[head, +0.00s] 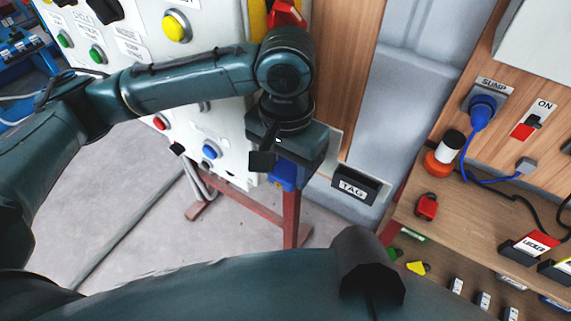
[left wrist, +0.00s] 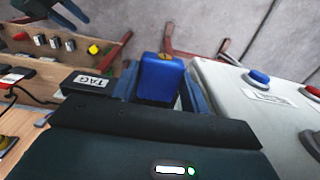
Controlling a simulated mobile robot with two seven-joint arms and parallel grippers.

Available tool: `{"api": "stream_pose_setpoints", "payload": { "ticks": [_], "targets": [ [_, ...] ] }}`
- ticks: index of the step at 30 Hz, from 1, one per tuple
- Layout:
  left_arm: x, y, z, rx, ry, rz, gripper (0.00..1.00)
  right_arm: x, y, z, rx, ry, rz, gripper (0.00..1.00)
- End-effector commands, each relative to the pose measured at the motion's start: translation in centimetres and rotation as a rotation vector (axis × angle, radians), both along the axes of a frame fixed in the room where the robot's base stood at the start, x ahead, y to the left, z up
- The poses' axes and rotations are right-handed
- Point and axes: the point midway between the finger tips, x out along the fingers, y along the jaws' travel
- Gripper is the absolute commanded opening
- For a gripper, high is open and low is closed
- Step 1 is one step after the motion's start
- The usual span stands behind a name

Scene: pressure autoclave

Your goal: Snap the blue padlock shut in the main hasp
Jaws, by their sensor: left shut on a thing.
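My left gripper (left wrist: 163,88) is shut on the blue padlock (left wrist: 160,78), whose body shows between the two fingers in the left wrist view. In the head view a bit of the blue padlock (head: 284,176) shows below the dark gripper body, beside the panel's right edge. The main hasp cannot be made out; the gripper and wrist cover that area, so I cannot tell how the shackle sits. My right gripper (left wrist: 77,15) shows at the top left of the left wrist view, its two fingers apart and empty.
A black TAG box (head: 354,186) is just right of the left gripper. The control panel (head: 232,140) with coloured buttons stands left of it. A wooden shelf (head: 462,200) at right holds a red padlock (head: 427,206). My right arm crosses the bottom of the head view.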

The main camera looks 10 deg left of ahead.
Motion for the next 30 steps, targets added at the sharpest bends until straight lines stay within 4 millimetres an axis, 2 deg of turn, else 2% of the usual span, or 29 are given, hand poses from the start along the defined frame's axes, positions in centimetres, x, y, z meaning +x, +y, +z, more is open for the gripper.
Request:
{"api": "stream_pose_setpoints", "payload": {
  "ticks": [24, 30],
  "targets": [
    [-3.0, 1.1, 0.0, -0.001, 0.000, 0.003, 0.15, -0.5, 0.0, -0.3, 0.000, 0.010, 0.000, 0.36],
    [-3.2, 1.2, 0.0, -0.001, 0.000, 0.002, 0.15, -0.5, 0.0, -0.3, 0.000, 0.010, 0.000, 0.36]
  ]
}}
